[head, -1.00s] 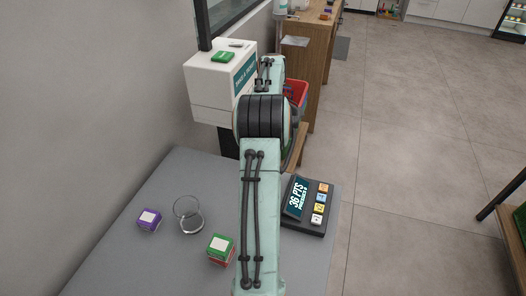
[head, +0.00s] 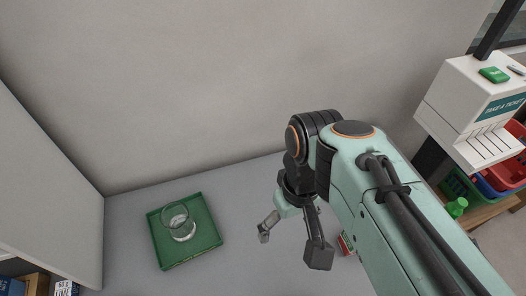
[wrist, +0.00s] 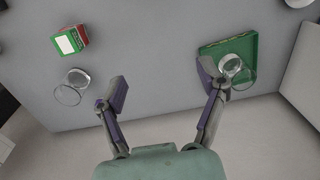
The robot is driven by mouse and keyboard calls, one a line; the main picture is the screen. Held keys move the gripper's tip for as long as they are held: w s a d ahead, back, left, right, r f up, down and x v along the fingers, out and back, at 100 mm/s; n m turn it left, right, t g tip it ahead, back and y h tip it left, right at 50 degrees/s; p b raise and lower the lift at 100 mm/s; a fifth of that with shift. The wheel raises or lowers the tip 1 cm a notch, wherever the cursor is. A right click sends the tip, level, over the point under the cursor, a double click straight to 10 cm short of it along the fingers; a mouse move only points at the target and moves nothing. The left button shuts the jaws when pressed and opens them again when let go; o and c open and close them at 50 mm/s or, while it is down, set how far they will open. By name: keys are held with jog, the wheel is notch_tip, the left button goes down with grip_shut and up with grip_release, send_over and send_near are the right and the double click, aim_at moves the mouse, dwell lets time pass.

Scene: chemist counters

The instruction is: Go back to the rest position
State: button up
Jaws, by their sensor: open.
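My gripper (head: 291,245) hangs over the grey counter in the head view, fingers spread wide. In the wrist view my gripper (wrist: 160,82) is open, with nothing between the fingers. A green tray (head: 208,229) lies on the counter to its left, and a clear glass vessel (head: 180,222) stands in it. In the wrist view the tray (wrist: 225,47) is at upper right, partly behind one finger. No rest-position marker is visible.
The wrist view shows a second glass (wrist: 70,92) and a red-and-green box (wrist: 70,40) at left. My arm mostly hides the box in the head view. A white ticket dispenser (head: 465,105) stands at right. A wall rises behind the counter (head: 245,200).

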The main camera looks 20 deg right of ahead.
jog(key=s+a, duration=0.1)
jog(key=s+a+f, duration=0.1)
jog(key=s, duration=0.1)
jog(key=s+f, duration=0.1)
jog(key=shift+s+a, duration=0.3)
jog(key=shift+a, duration=0.1)
dwell(0.8)
